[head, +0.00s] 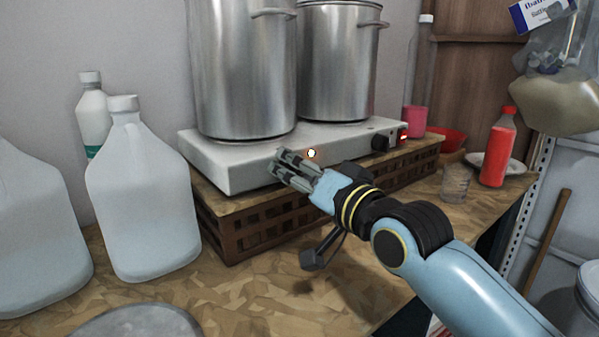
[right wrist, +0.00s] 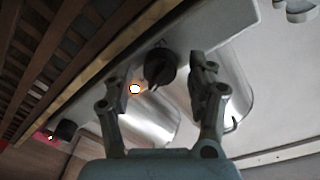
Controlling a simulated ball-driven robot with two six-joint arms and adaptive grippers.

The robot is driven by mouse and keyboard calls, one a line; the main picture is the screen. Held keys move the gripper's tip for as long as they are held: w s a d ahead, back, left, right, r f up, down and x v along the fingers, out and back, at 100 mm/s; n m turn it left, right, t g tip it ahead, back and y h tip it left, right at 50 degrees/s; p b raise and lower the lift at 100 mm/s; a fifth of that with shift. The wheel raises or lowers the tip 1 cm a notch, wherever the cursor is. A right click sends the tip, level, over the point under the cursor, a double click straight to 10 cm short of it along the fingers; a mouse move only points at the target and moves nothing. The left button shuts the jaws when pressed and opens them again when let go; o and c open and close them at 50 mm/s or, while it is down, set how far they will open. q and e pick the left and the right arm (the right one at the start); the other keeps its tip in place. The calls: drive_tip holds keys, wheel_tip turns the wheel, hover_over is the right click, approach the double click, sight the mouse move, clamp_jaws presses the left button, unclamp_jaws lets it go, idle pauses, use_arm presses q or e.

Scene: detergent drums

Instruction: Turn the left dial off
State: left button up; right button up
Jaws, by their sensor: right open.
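The left dial (right wrist: 160,66) is a dark round knob on the front face of the white two-burner stove (head: 222,166). In the right wrist view it sits between the fingers of my right gripper (right wrist: 158,80), which are apart, with a gap showing on both sides. In the head view my right gripper (head: 281,166) is in front of the stove's front face and hides the left dial. A bright orange-white light (head: 311,153) glows beside the left dial; it also shows in the right wrist view (right wrist: 135,89). My left gripper is not in view.
The right dial (head: 380,142) is black, beside a red light (head: 403,136). Two steel pots (head: 245,75) (head: 337,65) stand on the stove, which rests on a brown slatted crate (head: 250,228). White jugs (head: 142,205) stand at left; a red bottle (head: 497,150) stands at right.

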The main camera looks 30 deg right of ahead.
drive_tip(key=c, duration=1.1)
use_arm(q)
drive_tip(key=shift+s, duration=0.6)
use_arm(e)
drive_tip(key=shift+c, duration=0.3)
drive_tip(key=shift+n, duration=1.3)
drive_tip(key=n+b, duration=0.1)
drive_tip(key=n, duration=0.2)
drive_tip(key=shift+f+n, duration=0.1)
drive_tip(key=shift+n, duration=0.3)
drive_tip(key=n+b, duration=0.2)
drive_tip(key=n, duration=0.1)
drive_tip(key=shift+f+n+y, duration=0.1)
drive_tip(key=shift+n+y, duration=0.3)
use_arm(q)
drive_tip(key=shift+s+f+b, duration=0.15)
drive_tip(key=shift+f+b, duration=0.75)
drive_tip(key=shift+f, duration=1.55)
use_arm(e)
drive_tip(key=shift+n, duration=2.1)
